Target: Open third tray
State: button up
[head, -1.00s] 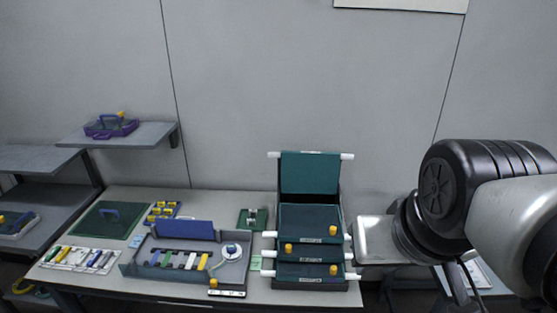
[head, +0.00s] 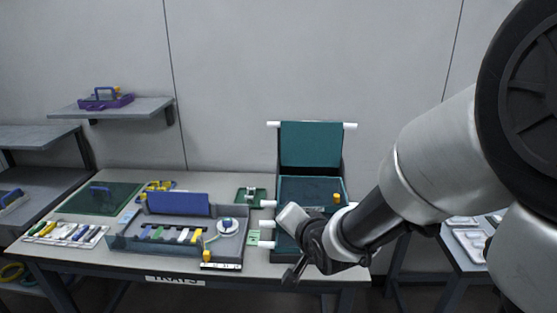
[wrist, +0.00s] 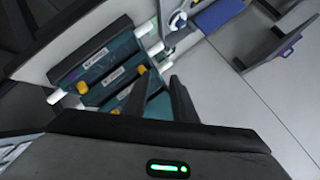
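The stack of hinged teal trays (head: 311,189) stands at the right end of the table. Its top panel (head: 311,144) is raised upright, with white pegs at both ends. The trays below lie flat; my arm hides most of the lower ones in the head view. In the wrist view, the flat trays (wrist: 104,72) show white labels too small to read, yellow knobs and white side pegs. My gripper (wrist: 160,79) has its two dark fingers apart with nothing seen between them. It is close to the peg side of the trays. In the head view its dark end (head: 294,272) is in front of the stack.
A grey workstation tray (head: 125,243) with colored pieces and a white reel (head: 228,226) stands left of the stack. A small green fixture (head: 250,196) is beside the stack. A wall shelf (head: 140,109) holds a purple tray. The wall above is clear.

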notch_tip(320, 180, down, 6)
jog(key=w+m+t+y+b, duration=0.1)
jog(key=w+m+t+b, duration=0.15)
jog(key=m, duration=0.25)
jog(key=m+t+b, duration=0.1)
jog(key=m+b, duration=0.2)
jog(key=b, duration=0.2)
send_near(266, 205)
jog(key=shift+y, duration=0.3)
jog(key=x, duration=1.1)
jog(key=shift+w+d+f, duration=0.1)
jog(key=shift+d+f, duration=0.1)
jog(key=shift+c, duration=0.3)
grip_shut()
